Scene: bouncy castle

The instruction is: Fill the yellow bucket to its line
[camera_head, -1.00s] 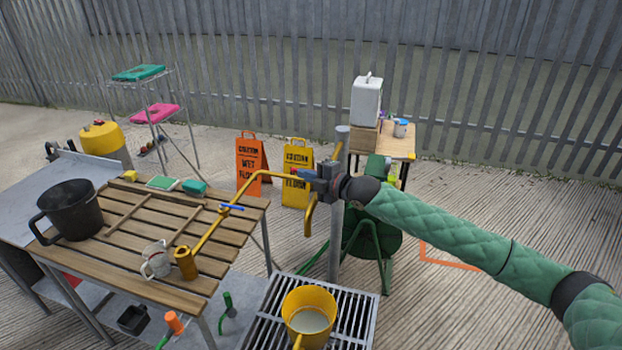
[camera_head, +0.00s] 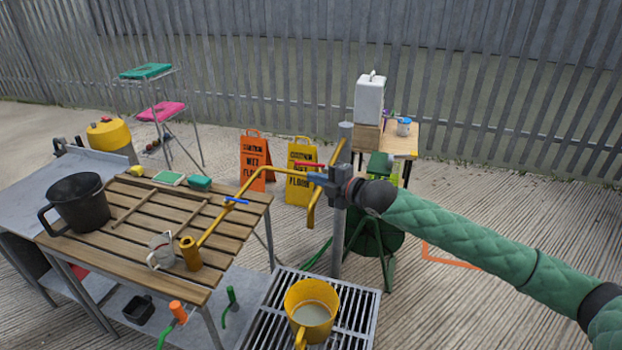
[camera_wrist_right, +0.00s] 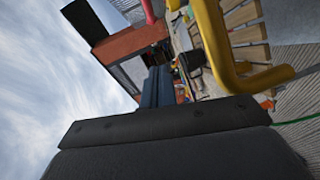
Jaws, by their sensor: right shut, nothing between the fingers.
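The yellow bucket (camera_head: 295,328) stands upright on a metal floor grate, with pale liquid inside. I cannot make out a fill line. Yellow pipework (camera_head: 263,171) runs from a grey post. One long arm ends in a wide nozzle (camera_head: 190,253) over the slatted table, and a short spout (camera_head: 311,212) hangs near the post. A red lever (camera_head: 309,165) and a blue lever (camera_head: 236,201) sit on the pipes. No stream shows. My right gripper (camera_head: 316,178) is shut and empty just below the red lever; contact is unclear. The wrist view shows its fingers (camera_wrist_right: 156,88) beside the yellow pipe (camera_wrist_right: 213,45). My left gripper is out of view.
The slatted table (camera_head: 125,237) holds a black bucket (camera_head: 80,204), a pale jug (camera_head: 160,250) and sponges. The metal grate (camera_head: 352,305) lies below the post. Orange (camera_head: 254,163) and yellow (camera_head: 300,175) floor signs and a green hose reel (camera_head: 378,235) stand behind.

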